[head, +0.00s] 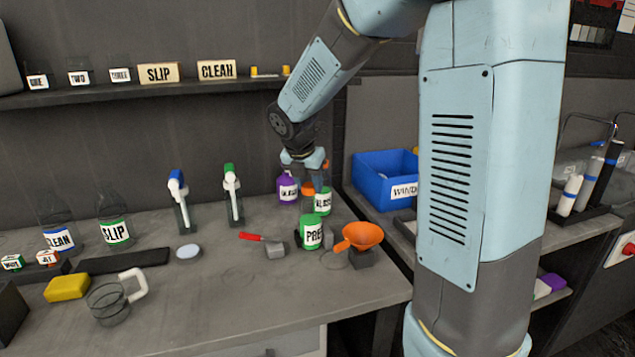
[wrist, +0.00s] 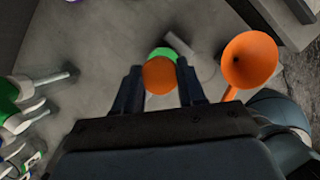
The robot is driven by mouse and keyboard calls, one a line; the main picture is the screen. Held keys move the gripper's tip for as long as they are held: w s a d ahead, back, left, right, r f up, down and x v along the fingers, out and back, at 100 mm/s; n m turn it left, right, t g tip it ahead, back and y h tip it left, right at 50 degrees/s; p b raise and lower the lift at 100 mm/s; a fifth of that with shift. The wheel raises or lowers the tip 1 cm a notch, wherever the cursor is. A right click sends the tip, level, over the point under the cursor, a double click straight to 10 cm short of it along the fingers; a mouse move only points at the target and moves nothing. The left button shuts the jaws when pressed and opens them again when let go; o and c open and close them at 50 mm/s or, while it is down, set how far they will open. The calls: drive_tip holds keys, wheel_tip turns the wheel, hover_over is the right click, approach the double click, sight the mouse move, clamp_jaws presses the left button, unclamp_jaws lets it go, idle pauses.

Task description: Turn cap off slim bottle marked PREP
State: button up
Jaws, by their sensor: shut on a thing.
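The PREP bottle (head: 311,234), with a green and white label, stands upright on the bench. Its green body (wrist: 165,52) shows partly behind an orange cap (wrist: 159,76) in the wrist view. My gripper (wrist: 160,80) points down over the bottle and is shut on this cap, one dark finger on each side. In the head view the orange cap (head: 308,188) shows among the fingers, above the bottle. My fingers and the bottles behind crowd this spot, so I cannot tell whether the cap still touches the bottle's neck.
An orange funnel (head: 362,236) stands close right of the bottle. A red-handled scraper (head: 262,241) lies to its left. A purple bottle (head: 287,188) and a green-labelled bottle (head: 323,201) stand close behind. A blue bin (head: 377,187) is at right. The bench's front middle is clear.

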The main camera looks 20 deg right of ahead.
drive_tip(key=shift+n+t+y, duration=0.4)
drive_tip(key=shift+n+y, duration=0.3)
drive_tip(key=shift+n, duration=1.4)
drive_tip(key=o, duration=1.2)
drive_tip(key=shift+c, duration=0.2)
drive_tip(key=m+h, duration=0.1)
drive_tip(key=m, duration=0.2)
drive_tip(key=shift+g, duration=0.3)
drive_tip(key=m+g+h, duration=0.1)
drive_tip(key=m, duration=0.3)
drive_tip(key=m+g, duration=0.1)
drive_tip(key=m, duration=0.2)
drive_tip(key=m+g+h, duration=0.1)
drive_tip(key=m, duration=0.2)
drive_tip(key=shift+m, duration=0.4)
